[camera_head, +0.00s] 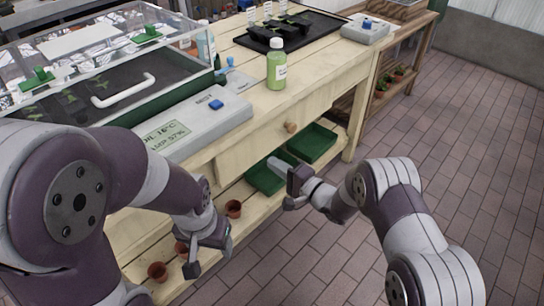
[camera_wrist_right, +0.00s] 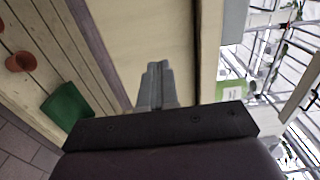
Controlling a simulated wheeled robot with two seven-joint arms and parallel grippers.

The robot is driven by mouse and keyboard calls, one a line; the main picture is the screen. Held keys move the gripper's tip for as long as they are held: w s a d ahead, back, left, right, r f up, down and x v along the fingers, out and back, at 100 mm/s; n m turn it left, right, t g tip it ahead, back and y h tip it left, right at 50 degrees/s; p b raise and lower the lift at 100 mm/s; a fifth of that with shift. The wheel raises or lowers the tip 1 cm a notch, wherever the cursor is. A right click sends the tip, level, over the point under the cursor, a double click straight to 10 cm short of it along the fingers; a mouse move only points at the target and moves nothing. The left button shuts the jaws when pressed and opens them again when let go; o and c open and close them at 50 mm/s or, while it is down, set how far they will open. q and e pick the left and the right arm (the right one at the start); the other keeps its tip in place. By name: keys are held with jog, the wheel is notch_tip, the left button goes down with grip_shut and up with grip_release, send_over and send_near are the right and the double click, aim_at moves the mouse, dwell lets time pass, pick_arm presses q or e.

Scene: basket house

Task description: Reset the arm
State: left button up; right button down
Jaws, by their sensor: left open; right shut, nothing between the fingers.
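My left arm comes in from the left in the head view, and its gripper (camera_head: 208,254) hangs open and empty in front of the bench's lower shelf. My right arm comes in from the lower right. Its gripper (camera_head: 277,165) points left toward the bench front, near the wooden knob, with nothing held. In the right wrist view the right gripper's fingers (camera_wrist_right: 155,84) are together and empty, in front of a pale wooden panel.
The wooden bench (camera_head: 335,75) carries a green bottle (camera_head: 276,68), a grey display box (camera_head: 193,122), a clear-lidded propagator (camera_head: 100,60) and a black tray (camera_head: 290,32). Green trays (camera_head: 312,143) and clay pots (camera_head: 233,208) sit on the lower shelf. Brick floor (camera_head: 460,130) is clear at right.

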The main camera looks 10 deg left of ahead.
jog(key=v, duration=0.5)
jog(key=shift+s+d+f+p, duration=0.1)
jog(key=shift+s+d+p, duration=0.15)
jog(key=shift+p, duration=0.15)
